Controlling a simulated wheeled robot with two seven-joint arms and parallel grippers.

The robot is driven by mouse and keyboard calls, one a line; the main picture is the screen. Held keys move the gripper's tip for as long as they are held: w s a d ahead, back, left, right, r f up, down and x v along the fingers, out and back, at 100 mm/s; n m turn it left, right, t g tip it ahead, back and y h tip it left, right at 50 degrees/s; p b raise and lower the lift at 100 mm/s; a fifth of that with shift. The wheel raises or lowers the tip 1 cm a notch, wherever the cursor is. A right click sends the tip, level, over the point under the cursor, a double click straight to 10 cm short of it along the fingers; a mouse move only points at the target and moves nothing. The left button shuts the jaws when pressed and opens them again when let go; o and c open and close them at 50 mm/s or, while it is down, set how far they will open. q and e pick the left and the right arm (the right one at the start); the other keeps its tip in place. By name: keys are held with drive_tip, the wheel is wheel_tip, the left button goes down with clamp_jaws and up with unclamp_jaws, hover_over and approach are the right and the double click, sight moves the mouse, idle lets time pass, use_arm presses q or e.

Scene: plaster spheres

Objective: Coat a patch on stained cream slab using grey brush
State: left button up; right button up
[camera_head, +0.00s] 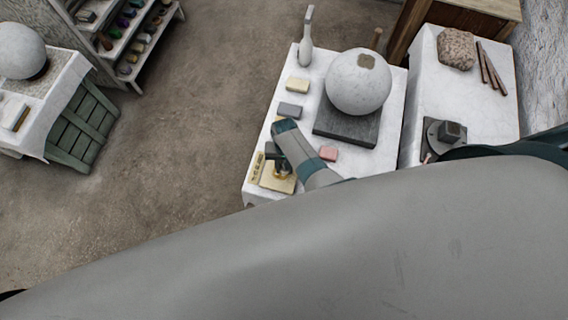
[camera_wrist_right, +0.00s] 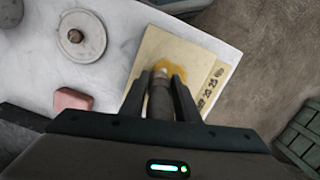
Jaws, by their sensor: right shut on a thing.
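The cream slab (camera_wrist_right: 204,72) lies on the white-topped table, with a yellow-orange stain (camera_wrist_right: 185,52) and a row of dark marks along one edge. It also shows in the head view (camera_head: 268,183), partly hidden by my right gripper. My right gripper (camera_wrist_right: 164,85) is shut on the grey brush (camera_wrist_right: 158,103), between its two dark fingers. The brush's pale tip is over the stained part of the slab; I cannot tell whether it touches. In the head view my right gripper (camera_head: 279,163) is above the slab, and the brush is mostly hidden. My left gripper is not in view.
A pink block (camera_head: 328,153), a grey block (camera_head: 290,110) and a cream block (camera_head: 297,85) lie nearby. A white sphere (camera_head: 355,85) stands on a dark plinth (camera_head: 345,128). A side table (camera_head: 490,105) stands at right. Open floor (camera_head: 190,130) lies left.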

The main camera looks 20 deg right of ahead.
drive_tip(key=shift+w+d, duration=0.15)
drive_tip(key=shift+w, duration=0.05)
idle(0.3)
drive_tip(key=shift+w+d, duration=0.45)
drive_tip(key=shift+w, duration=0.15)
idle(0.3)
drive_tip(key=shift+s+a, duration=0.45)
drive_tip(key=shift+s, duration=0.15)
drive_tip(key=shift+s, duration=0.1)
drive_tip(key=shift+s+a, duration=0.45)
drive_tip(key=shift+s, duration=0.1)
drive_tip(key=shift+w+d, duration=0.1)
idle(0.3)
